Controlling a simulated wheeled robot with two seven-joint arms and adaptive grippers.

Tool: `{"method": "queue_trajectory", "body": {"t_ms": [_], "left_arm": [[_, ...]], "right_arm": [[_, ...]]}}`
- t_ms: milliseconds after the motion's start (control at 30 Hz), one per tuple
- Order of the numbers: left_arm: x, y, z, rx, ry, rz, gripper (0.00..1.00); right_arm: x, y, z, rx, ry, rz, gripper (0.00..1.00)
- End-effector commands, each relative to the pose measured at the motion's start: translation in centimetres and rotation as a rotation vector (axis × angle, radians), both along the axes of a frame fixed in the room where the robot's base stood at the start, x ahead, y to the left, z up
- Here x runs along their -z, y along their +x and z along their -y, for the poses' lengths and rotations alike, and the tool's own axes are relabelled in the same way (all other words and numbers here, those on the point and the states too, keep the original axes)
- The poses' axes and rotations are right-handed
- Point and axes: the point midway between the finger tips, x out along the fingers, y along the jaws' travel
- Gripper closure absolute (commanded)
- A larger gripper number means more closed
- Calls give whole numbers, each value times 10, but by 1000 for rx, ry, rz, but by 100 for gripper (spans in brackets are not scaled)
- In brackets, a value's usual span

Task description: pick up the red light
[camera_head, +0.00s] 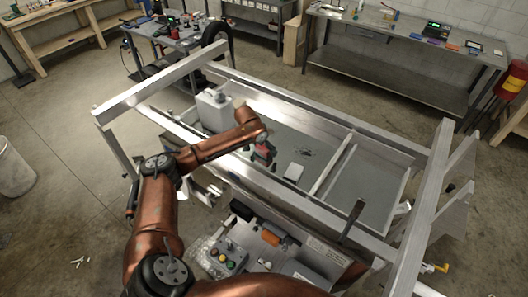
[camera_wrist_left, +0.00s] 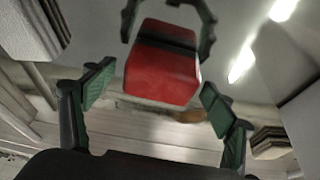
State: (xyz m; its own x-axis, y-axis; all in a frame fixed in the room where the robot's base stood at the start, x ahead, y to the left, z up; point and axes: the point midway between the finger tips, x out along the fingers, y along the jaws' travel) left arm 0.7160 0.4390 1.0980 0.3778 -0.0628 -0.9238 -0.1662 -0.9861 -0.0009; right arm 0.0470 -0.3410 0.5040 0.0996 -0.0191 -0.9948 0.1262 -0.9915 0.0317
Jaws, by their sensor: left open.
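The red light (camera_wrist_left: 163,75) is a red block with a dark band across its upper part, in the upper middle of the left wrist view. My left gripper (camera_wrist_left: 157,86) is open, with one green-padded finger to each side of the red light and visible gaps between. Dark jointed shapes also flank the light's upper end; I cannot tell what they are. In the head view my left gripper (camera_head: 262,158) reaches down into the trailer bed, with a small patch of red (camera_head: 261,148) at it. Contact with the light cannot be made out.
The aluminium trailer frame (camera_head: 290,105) surrounds the bed, with raised rails at both ends. A white canister (camera_head: 214,110) stands left of my gripper. A small white box (camera_head: 293,172) lies to its right. A control panel with coloured buttons (camera_head: 222,256) is nearer me. Workbenches line the back.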

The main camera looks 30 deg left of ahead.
Motion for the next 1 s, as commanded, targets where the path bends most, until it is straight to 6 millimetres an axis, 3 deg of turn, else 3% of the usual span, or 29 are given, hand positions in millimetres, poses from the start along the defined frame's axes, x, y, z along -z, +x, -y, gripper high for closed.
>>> {"method": "queue_trajectory", "body": {"t_ms": [733, 1000], "left_arm": [[0, 0, 0, -1, 0, 0, 69], [-2, 0, 0, -1, -1, 1, 70]], "right_arm": [[0, 3, -3, 1, 2, 3, 60], [0, 3, 0, -1, -1, 3, 60]]}}
